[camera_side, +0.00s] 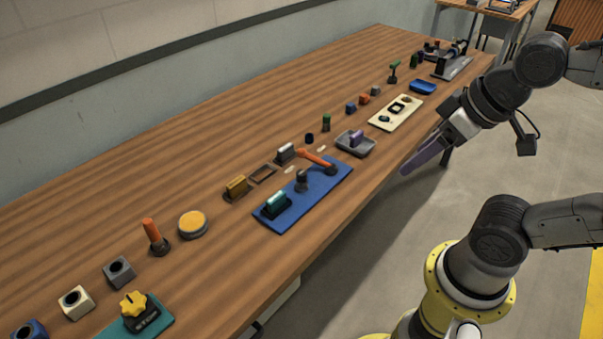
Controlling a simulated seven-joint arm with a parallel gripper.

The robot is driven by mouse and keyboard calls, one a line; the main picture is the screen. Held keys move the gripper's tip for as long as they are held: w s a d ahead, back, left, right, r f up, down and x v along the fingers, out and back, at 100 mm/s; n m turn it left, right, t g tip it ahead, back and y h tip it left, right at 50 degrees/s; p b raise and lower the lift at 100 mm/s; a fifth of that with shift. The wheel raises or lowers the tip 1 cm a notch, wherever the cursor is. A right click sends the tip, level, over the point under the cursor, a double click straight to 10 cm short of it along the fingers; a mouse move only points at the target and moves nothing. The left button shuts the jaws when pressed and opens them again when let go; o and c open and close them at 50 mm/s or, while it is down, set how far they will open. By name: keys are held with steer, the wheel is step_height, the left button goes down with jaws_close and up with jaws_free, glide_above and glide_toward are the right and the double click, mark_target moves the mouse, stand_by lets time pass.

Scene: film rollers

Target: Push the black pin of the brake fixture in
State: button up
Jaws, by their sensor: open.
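A blue base plate (328,196) lies near the table's front edge, and I take it for the brake fixture. On it stand a teal roller block (275,204) at the left end, a dark upright pin (301,181) near the middle, and an orange lever (314,158) reaching to a dark pivot at the right end. The dark pin looks like the black pin and sticks up from the plate; its depth is too small to tell. My gripper (406,171), with purple fingers, is open and empty beyond the table's front edge, right of the plate and apart from it.
Right of the plate are a grey tray (369,150) with a purple block, a cream panel (382,122) and a blue dish (422,87). To the left are a yellow round button (193,224), an orange stick (151,231) and a yellow knob (133,304). The table's back strip is mostly clear.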

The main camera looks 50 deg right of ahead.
steer(key=shift+c, duration=0.6)
steer(key=w+r+m, duration=0.5)
steer(key=w+r, duration=0.1)
steer(key=m+g, duration=0.4)
steer(key=g, duration=0.1)
glide_above(302, 172)
step_height(302, 172, down, 13)
steer(key=shift+g, duration=0.3)
step_height(302, 172, down, 14)
steer(key=shift+a+f, duration=0.1)
steer(key=shift+f, duration=0.1)
